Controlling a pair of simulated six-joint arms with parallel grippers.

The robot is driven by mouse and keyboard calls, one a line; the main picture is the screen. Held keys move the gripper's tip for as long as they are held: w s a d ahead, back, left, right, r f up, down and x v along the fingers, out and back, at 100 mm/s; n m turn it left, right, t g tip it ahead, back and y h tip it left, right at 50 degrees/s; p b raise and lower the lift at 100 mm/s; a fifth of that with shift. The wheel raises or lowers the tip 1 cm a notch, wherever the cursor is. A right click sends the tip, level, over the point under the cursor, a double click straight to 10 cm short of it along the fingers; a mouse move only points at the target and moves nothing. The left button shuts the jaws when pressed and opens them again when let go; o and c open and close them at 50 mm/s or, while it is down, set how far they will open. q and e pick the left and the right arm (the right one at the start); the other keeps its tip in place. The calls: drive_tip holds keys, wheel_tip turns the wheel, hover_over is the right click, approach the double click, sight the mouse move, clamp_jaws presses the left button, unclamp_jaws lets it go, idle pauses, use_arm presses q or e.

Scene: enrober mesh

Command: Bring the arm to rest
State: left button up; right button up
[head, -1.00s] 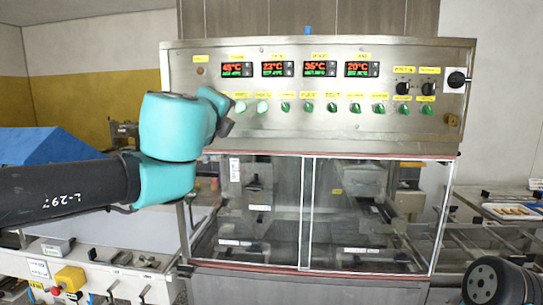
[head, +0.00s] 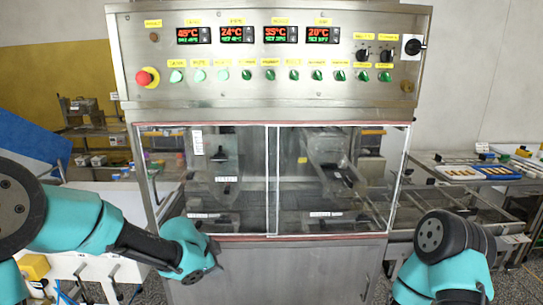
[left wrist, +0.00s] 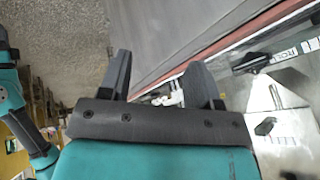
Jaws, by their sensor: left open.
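My left gripper (head: 207,273) hangs low in front of the machine's lower steel cabinet (head: 290,270), at its left side, in the head view. Its two dark fingers stand apart with nothing between them in the left wrist view (left wrist: 161,75). My right arm (head: 448,250) is folded at the lower right of the head view, and its gripper does not show there.
The machine's control panel (head: 265,100) has lit displays, a row of green knobs and a red stop button (head: 147,77). Below are clear sliding doors (head: 250,185). Trays (head: 459,173) lie on a bench at right. A blue panel (head: 30,140) stands at left.

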use_arm(q)
drive_tip(key=s+a+f+n+g, duration=0.1)
drive_tip(key=s+f+n, duration=0.15)
drive_tip(key=f, duration=0.35)
drive_tip(key=s+f+n+g+h, duration=0.1)
drive_tip(key=s+f+n, duration=0.1)
drive_tip(key=s+f, duration=0.3)
drive_tip(key=s+a+f+n+g, duration=0.1)
drive_tip(key=s+f+n, duration=0.15)
drive_tip(key=f, duration=0.55)
drive_tip(key=s+a+f+n+g, duration=0.1)
drive_tip(key=s+a+f+n, duration=0.2)
drive_tip(key=s+f+n, duration=0.6)
drive_tip(key=s+f, duration=0.3)
drive_tip(key=s, duration=0.2)
drive_tip(key=shift+s+a+f+g+y, duration=0.2)
drive_tip(key=shift+s+a+g+y, duration=0.1)
drive_tip(key=shift+g, duration=0.1)
